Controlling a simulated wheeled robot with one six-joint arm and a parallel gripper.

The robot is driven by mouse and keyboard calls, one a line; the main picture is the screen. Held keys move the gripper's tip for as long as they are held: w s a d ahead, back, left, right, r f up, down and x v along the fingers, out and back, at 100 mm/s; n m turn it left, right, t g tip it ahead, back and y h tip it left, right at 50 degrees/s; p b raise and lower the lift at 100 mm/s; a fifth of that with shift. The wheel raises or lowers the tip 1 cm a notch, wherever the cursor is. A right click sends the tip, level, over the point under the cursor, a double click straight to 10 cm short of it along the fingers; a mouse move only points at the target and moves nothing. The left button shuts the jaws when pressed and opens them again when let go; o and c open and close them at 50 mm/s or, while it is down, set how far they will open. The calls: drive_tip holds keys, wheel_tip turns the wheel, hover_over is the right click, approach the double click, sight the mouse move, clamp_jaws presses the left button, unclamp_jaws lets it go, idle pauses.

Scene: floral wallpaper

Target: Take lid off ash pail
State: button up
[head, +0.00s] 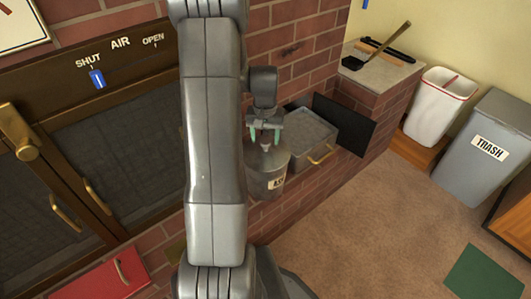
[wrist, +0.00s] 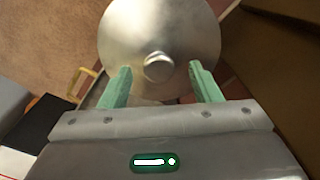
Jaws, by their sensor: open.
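The ash pail (head: 265,180) is a grey metal can with a partly hidden label, standing on the brick hearth behind my arm. Its round metal lid (wrist: 160,25) sits on it, with a knob (wrist: 158,67) near the middle of the wrist view. My gripper (head: 266,136) is above the lid with its two green fingers pointing down. In the wrist view the fingers (wrist: 160,80) are spread to either side of the knob, with a gap on each side. The gripper is open and holds nothing. My arm hides the pail's left side in the head view.
A grey tray (head: 312,135) with a brass handle stands right of the pail, by a dark panel (head: 343,124). A stove with glass doors (head: 130,130) is at left, a red box (head: 105,276) below it. A white bin (head: 437,105) and grey trash bin (head: 483,140) stand right.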

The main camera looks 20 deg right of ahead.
wheel_tip(320, 180, down, 3)
drive_tip(key=shift+f+b, duration=0.15)
drive_tip(key=shift+b, duration=0.15)
drive_tip(key=c, duration=1.2)
wheel_tip(320, 180, up, 10)
drive_tip(key=p, duration=0.2)
drive_tip(key=shift+p, duration=0.4)
drive_tip(key=shift+d+r, duration=0.1)
drive_tip(key=shift+r, duration=0.15)
wheel_tip(320, 180, up, 5)
drive_tip(key=p, duration=0.4)
hover_over(265, 141)
drive_tip(key=shift+s+f, duration=0.1)
drive_tip(key=shift+f, duration=0.1)
